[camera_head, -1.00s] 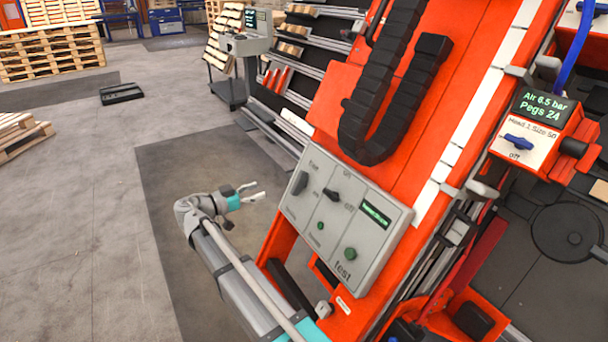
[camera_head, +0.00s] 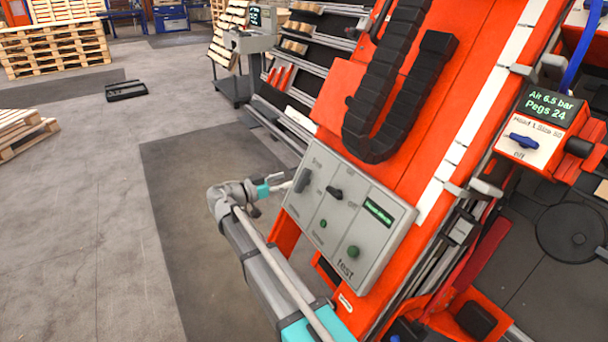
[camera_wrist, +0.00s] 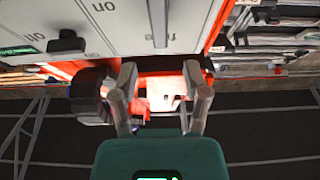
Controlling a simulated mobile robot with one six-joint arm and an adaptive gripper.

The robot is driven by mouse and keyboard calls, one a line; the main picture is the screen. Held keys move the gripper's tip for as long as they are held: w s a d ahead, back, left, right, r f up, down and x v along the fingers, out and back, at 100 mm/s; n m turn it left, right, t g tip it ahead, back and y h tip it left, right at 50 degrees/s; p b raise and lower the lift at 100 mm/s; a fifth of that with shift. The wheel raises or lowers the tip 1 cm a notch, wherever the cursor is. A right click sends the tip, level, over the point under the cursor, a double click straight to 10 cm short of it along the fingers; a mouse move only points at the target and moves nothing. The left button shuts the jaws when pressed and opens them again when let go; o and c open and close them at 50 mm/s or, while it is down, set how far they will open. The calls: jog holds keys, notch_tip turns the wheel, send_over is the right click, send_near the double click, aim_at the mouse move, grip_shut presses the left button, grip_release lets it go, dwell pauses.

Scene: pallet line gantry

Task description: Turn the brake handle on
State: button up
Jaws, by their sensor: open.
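A grey control panel (camera_head: 375,240) is mounted on the red machine and carries two turning handles. A dark grey lever handle (camera_head: 302,181) is at its left; a black handle (camera_head: 334,192) with on/off marks is in its middle. The lettering is too small to tell which is the brake handle. In the wrist view the panel is upside down at the top, with a black handle (camera_wrist: 66,42) at left and a thin grey handle (camera_wrist: 160,22) seen edge-on. My gripper (camera_head: 284,185) is at the panel's left edge. Its fingers (camera_wrist: 160,97) are open and empty, apart from both handles.
A green test button (camera_head: 353,252) and a small display (camera_head: 379,211) are on the panel. A black cable chain (camera_head: 370,140) hangs above it. A red box with a blue switch (camera_head: 524,140) stands at right. Open floor (camera_head: 110,210) lies to the left.

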aim_at(302, 174)
jog(key=shift+x, duration=3.5)
grip_shut()
